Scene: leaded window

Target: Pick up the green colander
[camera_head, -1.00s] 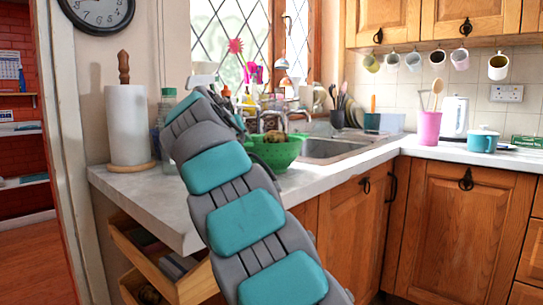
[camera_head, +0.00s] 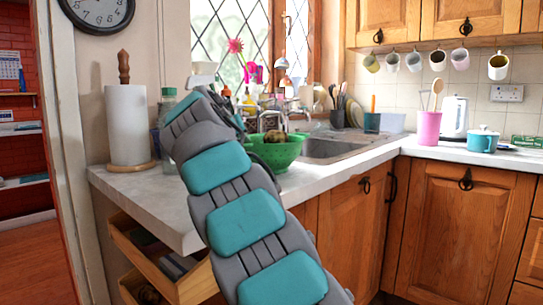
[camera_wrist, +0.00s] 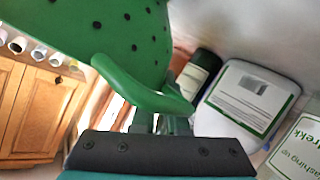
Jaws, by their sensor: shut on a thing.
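The green colander (camera_head: 281,151) is on or just above the worktop beside the sink in the head view, partly hidden behind my arm. It holds something brownish. In the wrist view its dark-holed green side (camera_wrist: 125,40) fills the top, and its looped handle (camera_wrist: 145,92) crosses in front of my gripper. My gripper (camera_wrist: 160,122) is shut on the handle; the fingers are mostly hidden behind it. In the head view my arm hides most of the gripper. I cannot tell whether the colander touches the worktop.
A paper towel roll (camera_head: 127,124) stands at the worktop's left end. Bottles stand close to the colander, including a white labelled bottle (camera_wrist: 250,98) and a dark one (camera_wrist: 199,75). The sink (camera_head: 333,147) is just right. A pink pot (camera_head: 428,127) and teal pot (camera_head: 483,140) stand farther right.

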